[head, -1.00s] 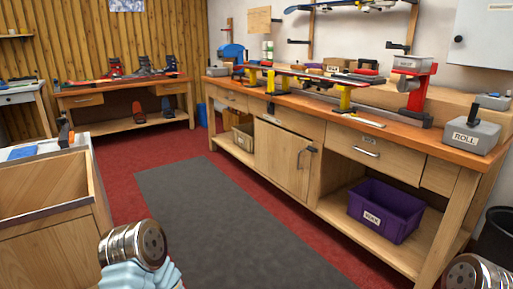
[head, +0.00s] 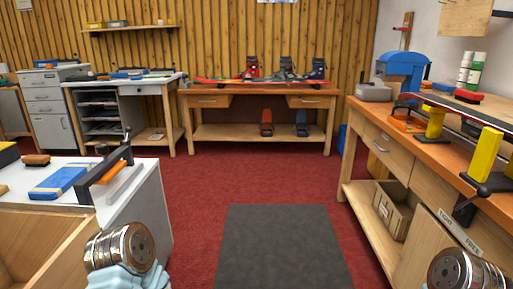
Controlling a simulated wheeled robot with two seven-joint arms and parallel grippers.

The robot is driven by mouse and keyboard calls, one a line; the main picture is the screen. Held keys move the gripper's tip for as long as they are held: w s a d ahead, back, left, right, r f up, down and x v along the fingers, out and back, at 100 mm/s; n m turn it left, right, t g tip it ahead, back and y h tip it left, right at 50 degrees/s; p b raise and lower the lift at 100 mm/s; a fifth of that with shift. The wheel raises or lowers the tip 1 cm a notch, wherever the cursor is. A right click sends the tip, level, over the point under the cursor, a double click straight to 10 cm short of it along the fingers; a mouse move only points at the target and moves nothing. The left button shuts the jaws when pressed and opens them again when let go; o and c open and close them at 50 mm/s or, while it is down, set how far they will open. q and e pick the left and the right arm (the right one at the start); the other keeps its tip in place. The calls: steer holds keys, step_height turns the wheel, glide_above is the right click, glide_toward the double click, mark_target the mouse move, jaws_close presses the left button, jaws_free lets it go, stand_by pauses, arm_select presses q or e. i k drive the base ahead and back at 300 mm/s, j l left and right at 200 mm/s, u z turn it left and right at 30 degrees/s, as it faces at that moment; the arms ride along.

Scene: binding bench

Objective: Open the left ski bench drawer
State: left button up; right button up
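The long wooden bench (head: 352,107) on the right carries a ski held in yellow supports (head: 484,152). The left drawer (head: 390,152) in its front is shut, with a metal bar handle (head: 380,145). At the back wall a second wooden bench (head: 258,91) holds red skis and boots. Its left drawer (head: 209,101) and right drawer (head: 310,102) both look shut. I cannot tell from the picture which bench the task names. Only round metal parts of my arms show at the bottom left and bottom right; both grippers are out of view.
A dark grey mat (head: 283,245) lies on the red floor (head: 210,190), with clear floor between the benches. A white-topped cabinet (head: 140,205) with tools stands close on the left. An open box (head: 391,209) sits on the right bench's lower shelf.

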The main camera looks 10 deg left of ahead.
mark_target(194, 100)
steer(key=i+u, duration=0.2)
steer(key=i, duration=2.35)
steer(key=i+u, duration=0.1)
steer(key=i, duration=0.55)
steer(key=i+u, duration=0.1)
steer(key=i, duration=0.55)
steer(key=i+l+u, duration=0.1)
steer(key=i, duration=0.55)
steer(key=i+l, duration=0.2)
steer(key=i, duration=0.45)
steer(key=u, duration=0.05)
